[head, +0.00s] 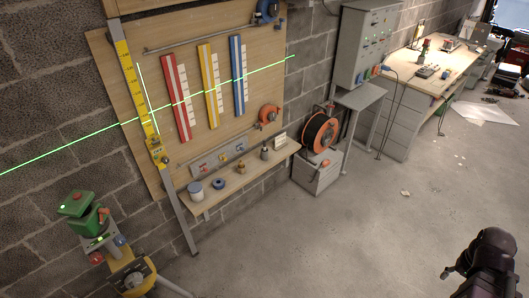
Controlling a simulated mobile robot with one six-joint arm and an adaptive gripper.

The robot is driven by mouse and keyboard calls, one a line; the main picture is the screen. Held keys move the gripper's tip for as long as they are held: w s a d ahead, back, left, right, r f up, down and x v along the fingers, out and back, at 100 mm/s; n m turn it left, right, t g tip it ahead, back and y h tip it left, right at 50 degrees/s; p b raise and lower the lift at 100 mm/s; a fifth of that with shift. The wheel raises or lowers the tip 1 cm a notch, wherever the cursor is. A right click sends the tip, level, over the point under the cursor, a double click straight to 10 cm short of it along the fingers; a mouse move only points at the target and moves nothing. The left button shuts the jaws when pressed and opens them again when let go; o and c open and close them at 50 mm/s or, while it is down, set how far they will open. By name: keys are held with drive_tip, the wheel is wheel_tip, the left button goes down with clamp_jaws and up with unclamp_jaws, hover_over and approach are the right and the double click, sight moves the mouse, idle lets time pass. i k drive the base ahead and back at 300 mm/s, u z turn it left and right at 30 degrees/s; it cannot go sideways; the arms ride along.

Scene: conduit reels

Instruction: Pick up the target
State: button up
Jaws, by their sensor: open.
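The task names only a target, and I cannot tell which thing it is. A narrow wooden shelf (255,172) on the wall holds several small things. Among them are a white-lidded jar (196,191), a dark blue ring (218,184), a small brass-coloured piece (241,167) and a grey bottle-like piece (264,154). An orange and black reel (320,132) stands on a grey box right of the shelf. My gripper (449,272) is at the lower right, dark and partly hidden by my arm. It is open, over bare floor, far from the shelf.
A wooden board (215,135) carries red, yellow and blue strips. A green laser unit (78,207) stands at the lower left. A grey control cabinet (366,45) and a workbench (440,64) are at the back right.

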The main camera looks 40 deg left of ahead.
sight(240, 147)
drive_tip(key=i, duration=2)
drive_tip(key=u, duration=0.45)
drive_tip(key=i, duration=0.7)
drive_tip(key=u, duration=0.9)
drive_tip(key=i, duration=0.5)
drive_tip(key=u, duration=0.65)
drive_tip(key=i, duration=0.5)
drive_tip(key=u, duration=0.3)
